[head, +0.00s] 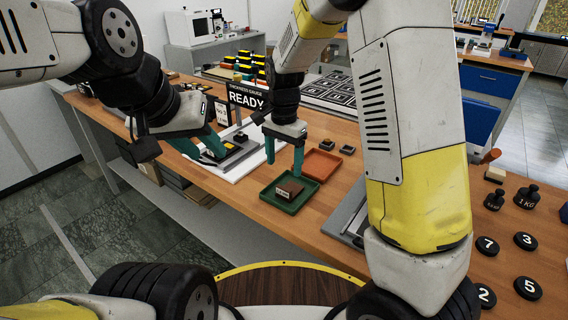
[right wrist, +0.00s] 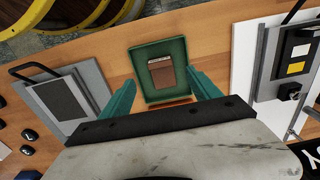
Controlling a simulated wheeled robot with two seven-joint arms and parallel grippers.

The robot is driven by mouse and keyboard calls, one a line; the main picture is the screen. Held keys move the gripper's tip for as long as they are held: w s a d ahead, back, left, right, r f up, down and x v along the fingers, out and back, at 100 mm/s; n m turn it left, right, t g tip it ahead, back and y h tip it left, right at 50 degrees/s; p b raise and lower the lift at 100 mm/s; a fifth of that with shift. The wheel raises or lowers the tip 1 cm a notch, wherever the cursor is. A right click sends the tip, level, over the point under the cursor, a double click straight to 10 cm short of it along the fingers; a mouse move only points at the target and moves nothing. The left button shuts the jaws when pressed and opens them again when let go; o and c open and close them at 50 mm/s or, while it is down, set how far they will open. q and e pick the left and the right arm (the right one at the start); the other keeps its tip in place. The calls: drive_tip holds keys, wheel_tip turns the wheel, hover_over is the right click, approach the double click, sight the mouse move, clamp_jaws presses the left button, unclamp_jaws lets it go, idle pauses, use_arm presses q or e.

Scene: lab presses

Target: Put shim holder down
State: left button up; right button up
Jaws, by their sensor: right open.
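The shim holder (head: 290,190), a small brown block with a pale label, lies in the green tray (head: 268,194). It also shows in the right wrist view (right wrist: 162,76), inside the green tray (right wrist: 143,50). My right gripper (head: 284,167) is open and empty. Its teal fingers are spread wide above the tray, apart from the block, and they show either side of it in the right wrist view (right wrist: 160,80). My left gripper (head: 204,154) has its teal fingers apart, by the thickness gauge (head: 236,150); no held thing shows between them.
An orange-red tray (head: 322,165) lies just behind the green tray. A "READY" display (head: 248,97) stands above the gauge on its white plate. A grey plate device (head: 348,215) sits right of the trays. Black weights (head: 527,197) and numbered discs (head: 527,288) lie farther right.

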drive_tip(key=s+d+r+n+t+y, duration=0.1)
drive_tip(key=s+d+r+n, duration=0.1)
drive_tip(key=s+d+r, duration=0.3)
drive_tip(key=s+d+r+n+t+y, duration=0.1)
drive_tip(key=s+d+r, duration=0.15)
drive_tip(key=r, duration=0.45)
drive_tip(key=s+d+r+n+t, duration=0.4)
drive_tip(key=s+d+r, duration=0.1)
drive_tip(key=s, duration=0.7)
drive_tip(key=shift+d+n, duration=0.4)
drive_tip(key=shift+d, duration=0.45)
